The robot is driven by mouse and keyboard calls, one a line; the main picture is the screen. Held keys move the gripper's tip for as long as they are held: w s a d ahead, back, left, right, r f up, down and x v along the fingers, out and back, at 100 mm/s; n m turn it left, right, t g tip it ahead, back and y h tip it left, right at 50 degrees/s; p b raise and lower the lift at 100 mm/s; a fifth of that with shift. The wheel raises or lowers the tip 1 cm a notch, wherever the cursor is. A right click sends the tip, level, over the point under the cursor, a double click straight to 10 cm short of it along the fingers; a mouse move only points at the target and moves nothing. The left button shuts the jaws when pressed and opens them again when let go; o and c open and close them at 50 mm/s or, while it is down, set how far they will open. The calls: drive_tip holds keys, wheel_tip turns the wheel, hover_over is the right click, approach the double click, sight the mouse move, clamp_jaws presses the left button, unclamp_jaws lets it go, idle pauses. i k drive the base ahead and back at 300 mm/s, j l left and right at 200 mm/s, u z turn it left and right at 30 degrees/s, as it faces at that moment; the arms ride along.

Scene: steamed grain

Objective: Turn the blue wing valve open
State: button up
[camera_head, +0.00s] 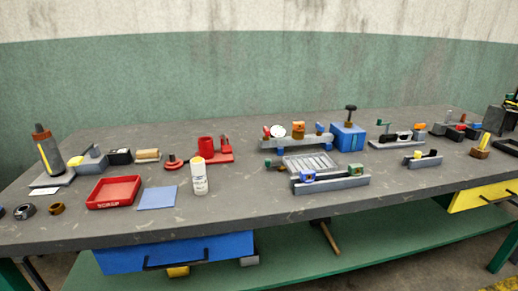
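A grey manifold (296,142) stands on blue feet toward the back middle of the workbench. It carries a round white gauge (277,131), an orange-brown fitting (298,128) and a small blue upright part (319,128) near its right end. This blue part looks like the blue wing valve, but it is too small to tell which way its wings point. Another small blue piece (308,176) sits on a grey rail in front. My gripper is not in view.
A blue box (348,137) with a black knob stands close right of the manifold. A slatted grey tray (310,162) lies in front. A white bottle (199,178), red tray (114,192) and blue mat (157,198) are left. The front middle of the bench (245,200) is fairly clear.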

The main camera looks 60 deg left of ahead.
sight(319, 127)
drive_tip(key=u, duration=1.4)
